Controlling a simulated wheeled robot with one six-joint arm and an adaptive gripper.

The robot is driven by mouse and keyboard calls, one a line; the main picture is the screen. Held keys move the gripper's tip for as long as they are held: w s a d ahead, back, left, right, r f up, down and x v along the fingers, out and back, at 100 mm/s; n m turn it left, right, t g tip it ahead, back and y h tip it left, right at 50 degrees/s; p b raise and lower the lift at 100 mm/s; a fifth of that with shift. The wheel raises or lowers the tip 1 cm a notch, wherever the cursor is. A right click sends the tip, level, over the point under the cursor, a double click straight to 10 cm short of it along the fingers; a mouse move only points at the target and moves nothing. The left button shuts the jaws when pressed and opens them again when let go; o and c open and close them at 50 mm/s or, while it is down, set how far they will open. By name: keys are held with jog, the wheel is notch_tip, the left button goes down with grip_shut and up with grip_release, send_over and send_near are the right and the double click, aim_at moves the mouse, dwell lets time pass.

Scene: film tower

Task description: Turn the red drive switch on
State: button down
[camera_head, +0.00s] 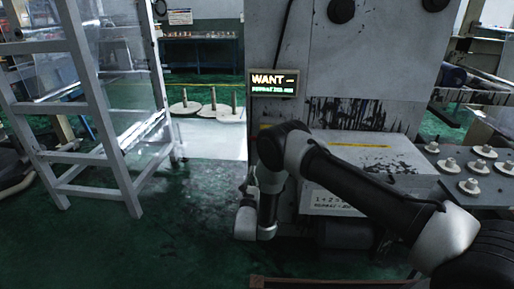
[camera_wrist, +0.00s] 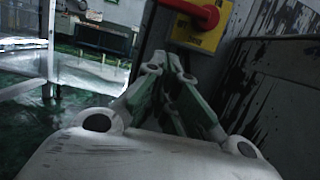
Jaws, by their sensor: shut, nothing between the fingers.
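The red drive switch (camera_wrist: 196,12) is a red handle on a yellow plate (camera_wrist: 203,37), at the top of the wrist view on the grey machine's face. My gripper (camera_wrist: 165,62) is shut and empty, with its fingertips just below and to the left of the switch in the picture. I cannot tell whether they touch it. In the head view my arm reaches down to the machine's left front edge. The switch is hidden behind my arm there.
The grey machine (camera_head: 375,55) carries a lit sign (camera_head: 274,83) reading "WANT –". A shelf with several pale spools (camera_head: 470,186) stands at right. A white-framed ladder stand (camera_head: 95,110) is at left. Green floor (camera_head: 150,245) is open at front left.

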jog(key=shift+s+a+f, duration=0.1)
jog(key=shift+a+f, duration=0.05)
jog(key=w+r, duration=0.6)
jog(key=w, duration=0.3)
jog(key=shift+w+d+r, duration=0.2)
jog(key=shift+w+r, duration=0.05)
jog(key=shift+w, duration=0.1)
jog(key=shift+a, duration=0.1)
dwell(0.3)
